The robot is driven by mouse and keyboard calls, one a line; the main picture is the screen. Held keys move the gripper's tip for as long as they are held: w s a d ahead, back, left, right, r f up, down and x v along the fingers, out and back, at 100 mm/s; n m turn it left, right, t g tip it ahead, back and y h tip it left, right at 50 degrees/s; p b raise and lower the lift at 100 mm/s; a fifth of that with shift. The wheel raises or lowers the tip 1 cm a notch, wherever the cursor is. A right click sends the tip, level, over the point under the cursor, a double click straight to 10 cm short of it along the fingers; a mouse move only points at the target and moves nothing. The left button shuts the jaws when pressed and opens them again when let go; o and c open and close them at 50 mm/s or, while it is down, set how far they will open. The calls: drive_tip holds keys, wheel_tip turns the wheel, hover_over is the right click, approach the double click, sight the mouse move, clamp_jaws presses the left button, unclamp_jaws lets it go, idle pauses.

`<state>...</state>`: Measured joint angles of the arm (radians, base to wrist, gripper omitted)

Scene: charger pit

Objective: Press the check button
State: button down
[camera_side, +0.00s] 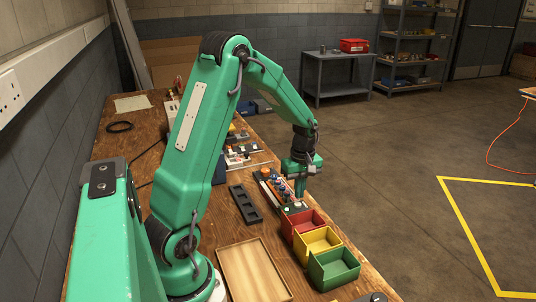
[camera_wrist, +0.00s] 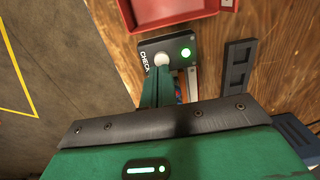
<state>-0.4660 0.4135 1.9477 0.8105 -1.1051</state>
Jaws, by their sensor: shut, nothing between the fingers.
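The check button is a round pale button (camera_wrist: 162,58) on a small dark box marked CHECK (camera_wrist: 150,49). A green lamp (camera_wrist: 186,53) glows beside it on the same box. My gripper (camera_wrist: 161,72) is shut and empty, and its fingertips are at the button's near edge in the wrist view. I cannot tell whether they touch it. In the side view my gripper (camera_side: 300,195) points down over the box end (camera_side: 295,207) of a narrow strip, and the button is hard to make out there.
Red (camera_side: 302,228), yellow (camera_side: 318,243) and green (camera_side: 334,268) bins stand just in front of the box. The red bin (camera_wrist: 170,10) also shows in the wrist view. A dark slotted holder (camera_side: 245,204) and an empty wooden tray (camera_side: 253,271) lie to the left.

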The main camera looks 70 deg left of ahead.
sight(300, 203)
wheel_tip(300, 203, up, 11)
drive_tip(key=shift+w+a+f, duration=0.15)
drive_tip(key=shift+w, duration=0.1)
idle(0.5)
drive_tip(key=s+d+r+m+t, duration=0.3)
drive_tip(key=s+d+m, duration=0.4)
drive_tip(key=d+m, duration=0.2)
drive_tip(key=s+d+r+m+t, duration=0.3)
drive_tip(key=s+d+r+m, duration=0.1)
drive_tip(key=s+d+m, duration=0.4)
drive_tip(key=shift+s+d+r+m, duration=0.2)
drive_tip(key=shift+d+m, duration=0.3)
drive_tip(key=shift+d, duration=0.5)
idle(1.1)
